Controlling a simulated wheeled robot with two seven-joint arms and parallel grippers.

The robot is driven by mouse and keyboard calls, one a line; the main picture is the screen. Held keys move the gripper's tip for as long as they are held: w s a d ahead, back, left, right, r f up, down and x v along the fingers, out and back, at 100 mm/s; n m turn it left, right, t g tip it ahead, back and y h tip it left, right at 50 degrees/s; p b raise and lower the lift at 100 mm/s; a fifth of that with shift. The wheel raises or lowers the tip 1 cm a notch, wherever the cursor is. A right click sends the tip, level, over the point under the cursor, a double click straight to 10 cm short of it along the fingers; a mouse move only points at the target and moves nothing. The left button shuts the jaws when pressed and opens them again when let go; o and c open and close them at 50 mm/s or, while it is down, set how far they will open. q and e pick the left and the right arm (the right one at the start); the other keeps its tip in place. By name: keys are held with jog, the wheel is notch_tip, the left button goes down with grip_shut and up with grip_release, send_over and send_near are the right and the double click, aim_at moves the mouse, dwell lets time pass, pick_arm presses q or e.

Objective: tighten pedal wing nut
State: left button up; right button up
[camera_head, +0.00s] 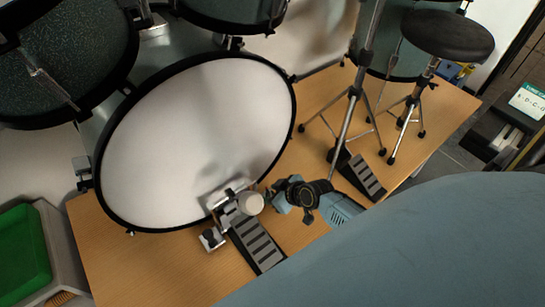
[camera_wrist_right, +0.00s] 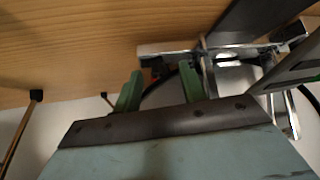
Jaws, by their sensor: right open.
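The bass drum pedal (camera_head: 256,243) lies on the wooden platform in front of the white bass drum head (camera_head: 195,140). Its pale round beater (camera_head: 250,203) stands at the upper end of the footboard. My right gripper (camera_head: 270,200) is just right of the beater, partly hidden by its own wrist. In the right wrist view, its two green fingers (camera_wrist_right: 160,88) are apart, with the pedal's metal frame (camera_wrist_right: 225,55) just beyond and to the right. A small dark reddish part (camera_wrist_right: 157,68) shows between the fingers; I cannot tell whether it is the wing nut. My left gripper is not in view.
A hi-hat stand (camera_head: 350,110) with its own pedal (camera_head: 362,178) stands right of my gripper. A black drum stool (camera_head: 447,36) is at the back right. A green-lidded bin (camera_head: 22,255) is at lower left. The platform's front left (camera_head: 150,265) is bare.

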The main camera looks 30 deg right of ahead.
grip_shut()
jog(key=shift+s+a, duration=0.1)
jog(key=shift+a, duration=0.1)
dwell(1.3)
grip_release()
jog(key=shift+d, duration=0.1)
jog(key=p+v, duration=0.3)
jog(key=v, duration=1)
jog(key=shift+s+d, duration=0.1)
